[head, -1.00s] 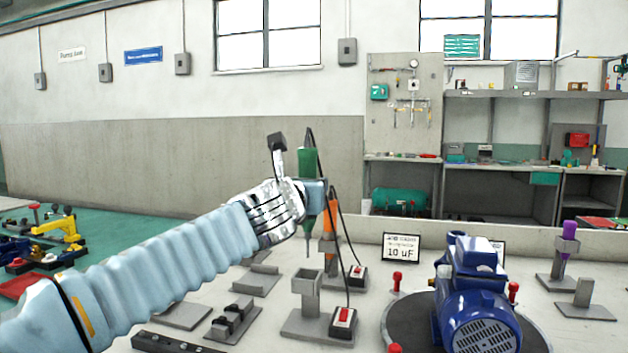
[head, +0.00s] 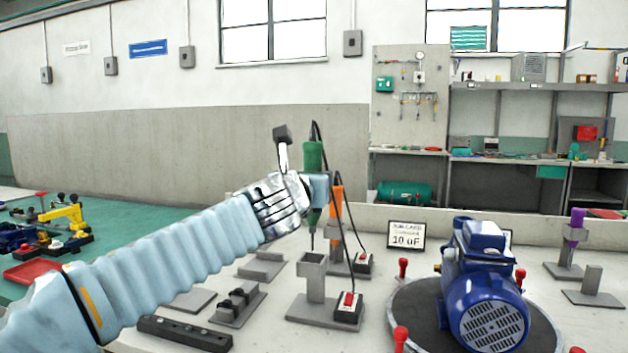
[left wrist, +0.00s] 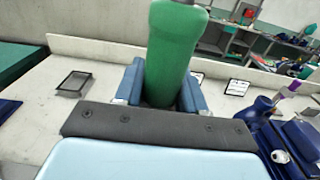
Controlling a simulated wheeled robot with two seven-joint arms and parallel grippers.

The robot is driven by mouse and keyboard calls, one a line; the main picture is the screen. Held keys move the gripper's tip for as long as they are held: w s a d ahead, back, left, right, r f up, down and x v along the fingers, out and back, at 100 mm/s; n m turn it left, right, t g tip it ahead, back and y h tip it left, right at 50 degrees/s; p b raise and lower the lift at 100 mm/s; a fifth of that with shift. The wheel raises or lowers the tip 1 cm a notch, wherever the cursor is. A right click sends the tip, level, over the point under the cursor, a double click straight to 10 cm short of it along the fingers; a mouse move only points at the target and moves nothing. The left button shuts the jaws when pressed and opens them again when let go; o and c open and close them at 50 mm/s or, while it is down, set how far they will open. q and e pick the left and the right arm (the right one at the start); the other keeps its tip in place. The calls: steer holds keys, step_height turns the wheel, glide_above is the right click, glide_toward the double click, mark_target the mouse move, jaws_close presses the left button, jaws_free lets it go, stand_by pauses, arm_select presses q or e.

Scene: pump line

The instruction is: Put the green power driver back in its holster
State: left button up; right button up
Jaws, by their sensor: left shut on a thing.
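The green power driver (head: 314,158) is upright in my left gripper (head: 317,190), its thin bit pointing down. In the left wrist view the green driver (left wrist: 172,50) stands between the blue fingers of my left gripper (left wrist: 160,88), which are shut on it. Below it stands a grey holster (head: 312,266), a square open-topped socket on a post and flat base. The bit tip is just above the socket's opening, apart from it or right at its rim; I cannot tell which. My right gripper is not in view.
An orange driver (head: 336,205) stands in another holder just behind. A switch box (head: 348,306) with a red button sits beside the holster base. A blue pump (head: 484,290) rests on a dark round plate at right. A purple driver (head: 577,220) stands far right.

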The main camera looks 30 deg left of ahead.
arm_select(q)
steer(key=shift+f+b, duration=2.55)
steer(key=shift+f, duration=0.4)
step_height(320, 180, down, 6)
steer(key=b, duration=0.5)
steer(key=shift+b, duration=0.4)
steer(key=o, duration=1.2)
steer(key=v, duration=0.6)
